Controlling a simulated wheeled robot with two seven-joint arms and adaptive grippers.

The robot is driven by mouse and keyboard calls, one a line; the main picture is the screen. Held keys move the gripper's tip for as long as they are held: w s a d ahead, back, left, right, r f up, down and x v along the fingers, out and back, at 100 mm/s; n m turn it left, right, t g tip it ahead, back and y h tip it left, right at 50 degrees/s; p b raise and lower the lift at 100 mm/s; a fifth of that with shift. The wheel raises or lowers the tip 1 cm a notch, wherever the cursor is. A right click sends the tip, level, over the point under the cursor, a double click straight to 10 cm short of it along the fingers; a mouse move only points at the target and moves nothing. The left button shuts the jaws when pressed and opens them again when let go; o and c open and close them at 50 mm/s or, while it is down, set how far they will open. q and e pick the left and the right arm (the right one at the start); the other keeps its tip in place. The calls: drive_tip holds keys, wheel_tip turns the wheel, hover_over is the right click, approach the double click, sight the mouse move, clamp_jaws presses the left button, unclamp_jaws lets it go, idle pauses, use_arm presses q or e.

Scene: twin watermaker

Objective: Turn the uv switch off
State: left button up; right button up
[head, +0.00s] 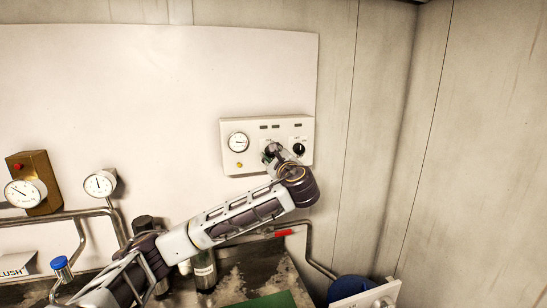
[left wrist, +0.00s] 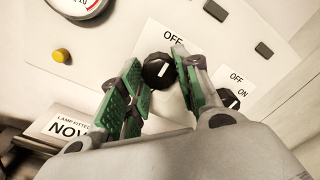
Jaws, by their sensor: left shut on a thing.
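A white control panel (head: 230,166) on the wall carries two black rotary knobs. The left knob (left wrist: 157,73) sits under an OFF label in the left wrist view, its white pointer line tilted up and to the right. My left gripper (head: 269,152) is at this knob; in the left wrist view its green-padded fingers (left wrist: 158,62) are on either side of it, closed on it. The gripper covers most of this knob and its other labels. The right knob (head: 299,149), with OFF and ON marks, is free; it also shows in the left wrist view (left wrist: 228,99). I cannot read which is the uv switch.
A round gauge (head: 238,142) and a yellow button (head: 240,165) are on the panel's left side. Pipes, gauges (head: 100,184) and a blue-capped valve (head: 61,265) stand lower left. A blue drum (head: 350,288) is lower right. The wall right of the panel is bare.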

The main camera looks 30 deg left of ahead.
use_arm(q)
drive_tip(key=o, duration=1)
drive_tip(key=shift+o, duration=0.2)
drive_tip(key=shift+d, duration=0.1)
drive_tip(key=v, duration=1.2)
